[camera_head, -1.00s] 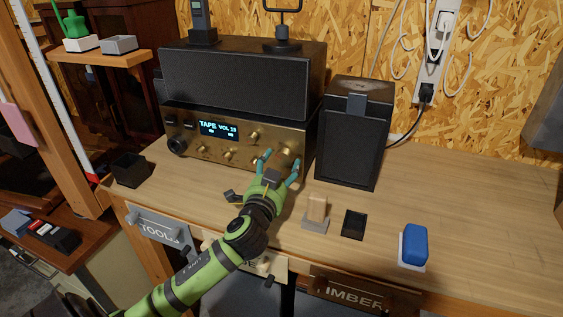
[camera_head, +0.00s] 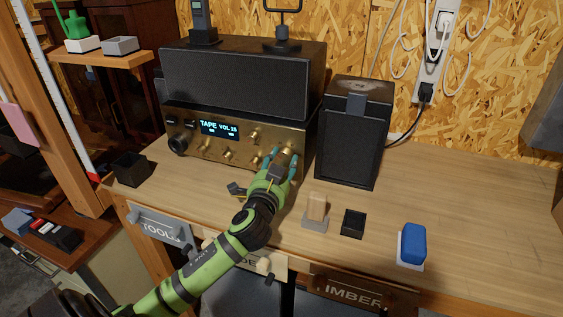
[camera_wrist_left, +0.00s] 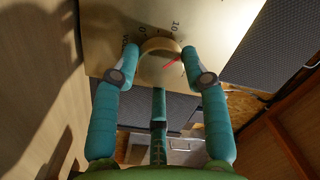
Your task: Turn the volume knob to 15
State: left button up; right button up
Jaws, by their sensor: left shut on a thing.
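The brass amplifier (camera_head: 205,149) stands at the back of the bench, and its display (camera_head: 219,129) shows TAPE and a volume that appears to read 15. My left gripper (camera_head: 281,154) is at the right end of its front panel, shut on the large volume knob (camera_head: 288,151). In the left wrist view, the two teal fingertips (camera_wrist_left: 160,60) sit on either side of the round knob (camera_wrist_left: 160,69). A red pointer line shows on the knob's face, and a dial scale with a 10 is partly visible behind it. My right gripper is not in view.
A black speaker (camera_head: 349,138) stands close to the right of the amplifier, and a wide black unit (camera_head: 235,82) sits on top. A wooden block (camera_head: 317,206), a small black tray (camera_head: 353,223) and a blue block (camera_head: 413,243) are on the bench to the right.

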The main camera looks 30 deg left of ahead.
pick_arm(q)
jog(key=o, duration=1.1)
jog(key=shift+o, duration=0.2)
jog(key=shift+s, duration=0.15)
jog(key=v, duration=1.1)
jog(key=shift+s+d, duration=0.15)
jog(key=shift+s, duration=0.15)
